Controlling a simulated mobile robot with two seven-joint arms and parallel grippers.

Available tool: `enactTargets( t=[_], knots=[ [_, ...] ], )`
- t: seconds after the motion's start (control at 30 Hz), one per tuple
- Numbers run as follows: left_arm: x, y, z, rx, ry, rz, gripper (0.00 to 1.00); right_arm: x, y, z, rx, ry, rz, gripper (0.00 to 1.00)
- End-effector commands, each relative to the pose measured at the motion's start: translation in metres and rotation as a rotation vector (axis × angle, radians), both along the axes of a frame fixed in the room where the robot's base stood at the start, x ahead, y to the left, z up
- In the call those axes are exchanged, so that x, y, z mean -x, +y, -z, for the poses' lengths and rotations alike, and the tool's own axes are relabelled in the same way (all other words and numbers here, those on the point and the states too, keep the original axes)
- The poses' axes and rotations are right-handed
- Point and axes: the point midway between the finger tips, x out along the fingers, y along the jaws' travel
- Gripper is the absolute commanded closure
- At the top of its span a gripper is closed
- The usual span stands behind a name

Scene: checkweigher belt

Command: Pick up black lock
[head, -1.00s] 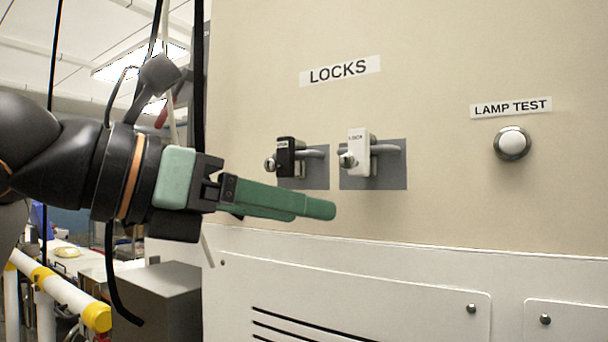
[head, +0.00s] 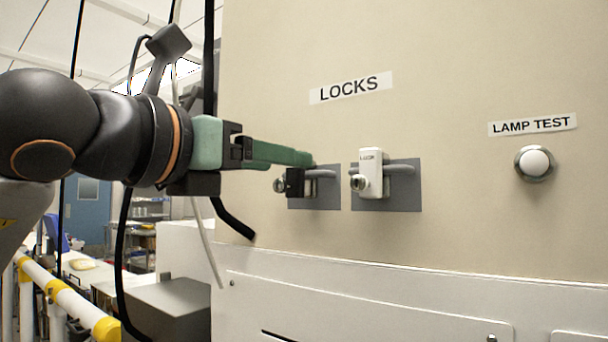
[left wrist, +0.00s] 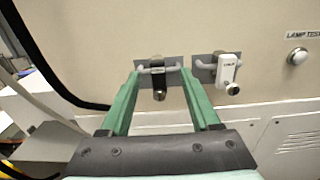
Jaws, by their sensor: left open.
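The black lock (head: 295,183) hangs on a peg in front of a grey plate on the beige panel in the head view, under the LOCKS label (head: 351,88). Its top is partly hidden behind my left gripper (head: 312,160). In the left wrist view the black lock (left wrist: 158,76) shows between the green fingertips of my open left gripper (left wrist: 161,76), with a finger on each side. I cannot tell whether either finger touches it. My right gripper is not in view.
A white lock (head: 370,172) hangs on the peg just right of the black one, close to my right-hand finger in the left wrist view. A round lamp test button (head: 535,162) is farther right. A yellow and white rail (head: 70,298) stands at the lower left.

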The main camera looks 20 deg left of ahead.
Motion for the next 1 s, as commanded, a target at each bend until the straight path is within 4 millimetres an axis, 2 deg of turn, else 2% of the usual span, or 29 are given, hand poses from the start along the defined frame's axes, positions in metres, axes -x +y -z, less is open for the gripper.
enactTargets(
  t=[0.1, 0.23, 0.33, 0.57, 1.0],
  knots=[
    [-0.019, -0.004, -0.007, 0.000, 0.004, -0.001, 0.37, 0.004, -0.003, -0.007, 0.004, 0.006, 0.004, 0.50],
    [-0.036, -0.009, -0.006, 0.001, 0.004, 0.000, 0.37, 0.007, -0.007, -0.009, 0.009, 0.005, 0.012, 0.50],
    [-0.042, -0.012, -0.005, 0.001, 0.004, 0.000, 0.37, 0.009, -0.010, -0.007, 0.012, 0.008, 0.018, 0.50],
    [-0.043, -0.012, -0.004, 0.001, 0.003, 0.001, 0.37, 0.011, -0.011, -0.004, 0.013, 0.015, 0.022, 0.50],
    [-0.042, -0.012, -0.004, 0.001, 0.003, 0.001, 0.86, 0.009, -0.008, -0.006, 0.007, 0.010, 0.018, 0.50]
  ],
)
